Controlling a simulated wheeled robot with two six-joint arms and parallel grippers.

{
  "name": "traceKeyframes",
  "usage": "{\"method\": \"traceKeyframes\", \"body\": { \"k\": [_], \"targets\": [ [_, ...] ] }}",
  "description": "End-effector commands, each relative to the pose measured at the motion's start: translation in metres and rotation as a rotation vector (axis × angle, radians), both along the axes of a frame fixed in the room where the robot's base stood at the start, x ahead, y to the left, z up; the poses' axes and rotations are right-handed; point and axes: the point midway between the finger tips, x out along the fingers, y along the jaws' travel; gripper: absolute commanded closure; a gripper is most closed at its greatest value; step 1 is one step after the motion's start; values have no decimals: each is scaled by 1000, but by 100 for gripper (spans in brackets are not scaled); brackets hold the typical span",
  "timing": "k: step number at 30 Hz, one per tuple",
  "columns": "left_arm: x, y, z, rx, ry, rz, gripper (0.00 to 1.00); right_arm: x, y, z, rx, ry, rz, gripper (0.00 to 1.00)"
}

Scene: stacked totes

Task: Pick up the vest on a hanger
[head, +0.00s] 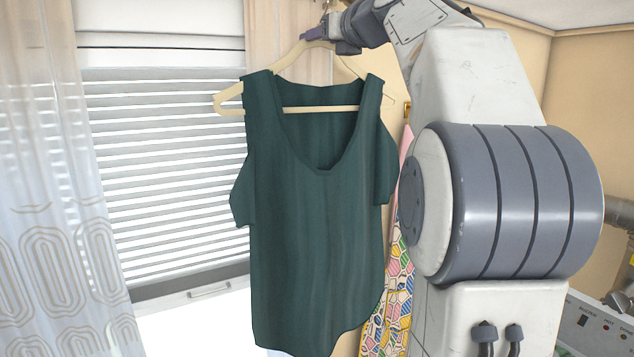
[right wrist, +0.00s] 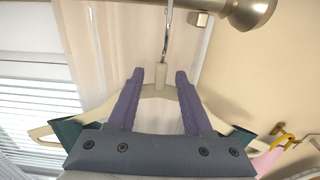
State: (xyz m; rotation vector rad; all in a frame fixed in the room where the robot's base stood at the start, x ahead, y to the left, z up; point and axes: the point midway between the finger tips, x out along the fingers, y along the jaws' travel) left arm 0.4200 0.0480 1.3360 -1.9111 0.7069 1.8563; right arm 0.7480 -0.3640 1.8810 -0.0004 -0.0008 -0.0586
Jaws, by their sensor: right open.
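The dark green vest (head: 318,230) hangs upright on a cream hanger (head: 228,104) in front of the window in the head view. My right gripper (head: 318,36) is at the top of the hanger. In the right wrist view its two purple fingers (right wrist: 159,76) are open, one on each side of the hanger's neck (right wrist: 160,78), with gaps showing. The metal hook rises out of the top of that view, so its upper end is hidden. Green edges of the vest (right wrist: 67,131) show beside the gripper body. My left gripper is not in view.
A metal rod end (right wrist: 250,12) is close above the hanger at upper right in the wrist view. A colourful patterned garment (head: 388,300) hangs behind the vest at right. A window blind (head: 165,180) and a sheer curtain (head: 50,180) are at left.

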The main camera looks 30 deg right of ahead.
Motion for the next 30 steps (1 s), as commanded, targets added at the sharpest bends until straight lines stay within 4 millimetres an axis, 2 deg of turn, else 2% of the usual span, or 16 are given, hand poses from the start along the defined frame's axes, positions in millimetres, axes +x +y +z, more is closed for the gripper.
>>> {"method": "traceKeyframes", "body": {
  "k": [4, 5, 6, 8, 9, 30],
  "targets": [
    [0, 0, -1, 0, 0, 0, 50, 0, 1, -1, 0, 0, 1, 50],
    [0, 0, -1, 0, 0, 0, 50, 0, 1, -1, 0, 0, 1, 58],
    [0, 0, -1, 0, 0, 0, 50, 0, 1, -1, 0, 1, 1, 73],
    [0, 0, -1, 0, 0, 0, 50, 0, 1, -1, 0, 0, 2, 96],
    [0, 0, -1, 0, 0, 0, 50, 0, 1, -1, 0, 1, 2, 100],
    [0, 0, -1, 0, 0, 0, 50, 0, 1, 0, 0, 0, 1, 100]
  ]
}}
